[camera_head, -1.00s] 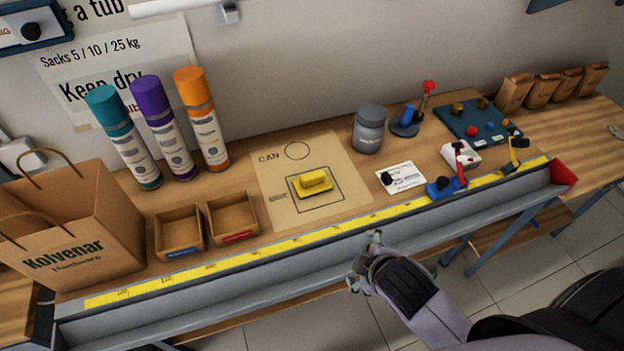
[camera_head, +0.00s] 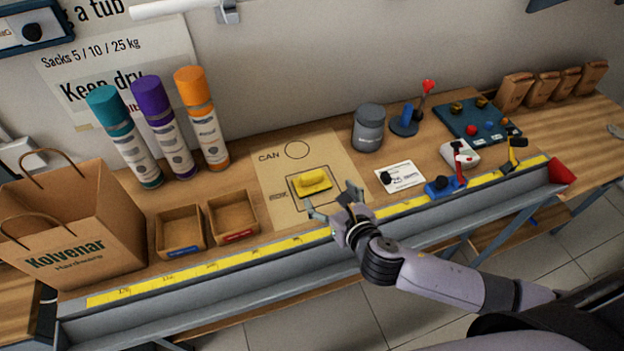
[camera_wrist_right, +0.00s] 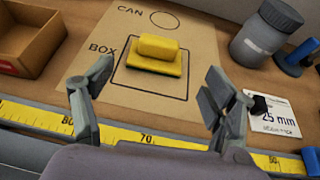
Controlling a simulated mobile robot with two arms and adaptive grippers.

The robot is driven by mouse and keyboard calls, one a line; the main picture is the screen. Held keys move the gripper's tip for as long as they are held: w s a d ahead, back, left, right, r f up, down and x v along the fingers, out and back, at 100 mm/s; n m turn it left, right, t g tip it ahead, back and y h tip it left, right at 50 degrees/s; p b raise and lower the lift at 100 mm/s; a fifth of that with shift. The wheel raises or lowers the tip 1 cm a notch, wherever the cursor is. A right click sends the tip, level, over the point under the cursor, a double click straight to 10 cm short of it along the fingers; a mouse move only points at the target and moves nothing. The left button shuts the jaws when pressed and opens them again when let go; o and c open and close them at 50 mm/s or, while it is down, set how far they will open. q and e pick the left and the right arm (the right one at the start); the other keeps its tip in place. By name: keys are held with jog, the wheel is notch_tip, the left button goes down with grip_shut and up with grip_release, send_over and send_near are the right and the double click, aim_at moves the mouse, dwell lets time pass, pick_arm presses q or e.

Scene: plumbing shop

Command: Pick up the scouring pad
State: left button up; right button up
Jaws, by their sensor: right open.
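The yellow scouring pad (camera_head: 312,182) with a raised grip on top lies inside the drawn square on the brown paper sheet (camera_head: 275,183). It also shows in the right wrist view (camera_wrist_right: 157,55), centred ahead of the fingers. My right gripper (camera_head: 331,203) is open and empty, just in front of the pad and over the bench's front edge. In the right wrist view its fingers (camera_wrist_right: 148,97) stand wide apart, with the pad beyond and between them, apart from both. My left gripper is not in view.
Two small cardboard trays (camera_head: 180,231) and a Kolvenar paper bag (camera_head: 70,225) stand left. Spray cans (camera_head: 201,120) stand behind. A yellow measuring tape (camera_head: 270,248) runs along the front edge.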

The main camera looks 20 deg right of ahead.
aim_at(313, 175)
jog(key=x, duration=0.7)
jog(key=shift+w+p, duration=0.2)
jog(key=shift+p, duration=0.15)
jog(key=shift+w+f, duration=0.15)
jog(key=shift+w, duration=0.45)
jog(key=p+x, duration=0.1)
jog(key=x, duration=0.3)
jog(key=shift+w, duration=0.1)
jog(key=shift+c, duration=0.4)
jog(key=c, duration=1.2)
